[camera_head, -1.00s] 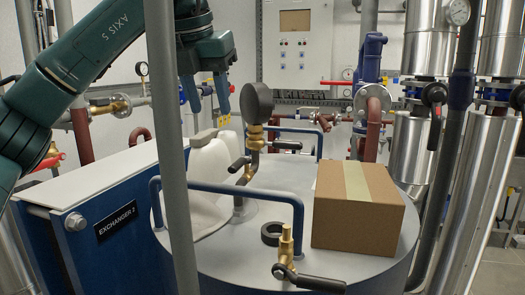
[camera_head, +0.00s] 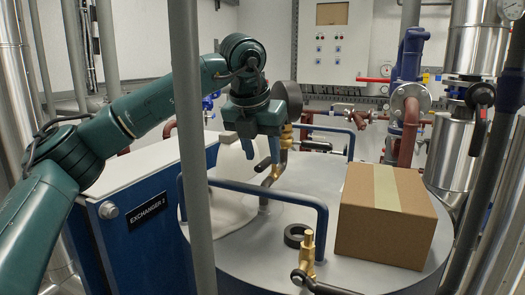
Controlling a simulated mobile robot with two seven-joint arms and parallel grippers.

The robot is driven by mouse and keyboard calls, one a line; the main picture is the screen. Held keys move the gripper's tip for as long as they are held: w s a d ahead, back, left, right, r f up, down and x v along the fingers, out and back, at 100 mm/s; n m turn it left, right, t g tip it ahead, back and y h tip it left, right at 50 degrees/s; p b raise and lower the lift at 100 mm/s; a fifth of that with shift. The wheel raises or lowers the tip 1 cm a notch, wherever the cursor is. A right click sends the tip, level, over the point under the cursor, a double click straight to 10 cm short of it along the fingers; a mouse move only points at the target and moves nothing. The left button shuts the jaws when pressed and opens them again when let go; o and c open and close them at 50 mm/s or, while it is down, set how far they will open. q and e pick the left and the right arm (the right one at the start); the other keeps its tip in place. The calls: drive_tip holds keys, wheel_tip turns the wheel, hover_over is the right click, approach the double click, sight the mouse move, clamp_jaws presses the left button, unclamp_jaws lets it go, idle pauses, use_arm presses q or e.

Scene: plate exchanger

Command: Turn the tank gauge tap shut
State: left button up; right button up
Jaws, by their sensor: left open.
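The dark round tank gauge (camera_head: 290,97) stands on a brass stem above the tank lid (camera_head: 262,236), partly hidden behind my left gripper. Below it is the brass gauge tap (camera_head: 272,177) with a short black lever (camera_head: 262,165) pointing left and down. My left gripper (camera_head: 262,158) is open and points down, its fingertips close around the lever in the picture. I cannot tell whether they touch it. My right gripper is not in view.
A cardboard box (camera_head: 384,225) sits on the lid's right side. A blue handrail (camera_head: 254,187) crosses in front of the gauge tap. A second brass valve (camera_head: 308,246) and a black ring (camera_head: 296,236) are nearer. A grey vertical pipe (camera_head: 190,150) stands in front.

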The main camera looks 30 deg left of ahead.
use_arm(q)
drive_tip(key=shift+w+f, duration=0.2)
drive_tip(key=shift+f, duration=0.4)
clamp_jaws()
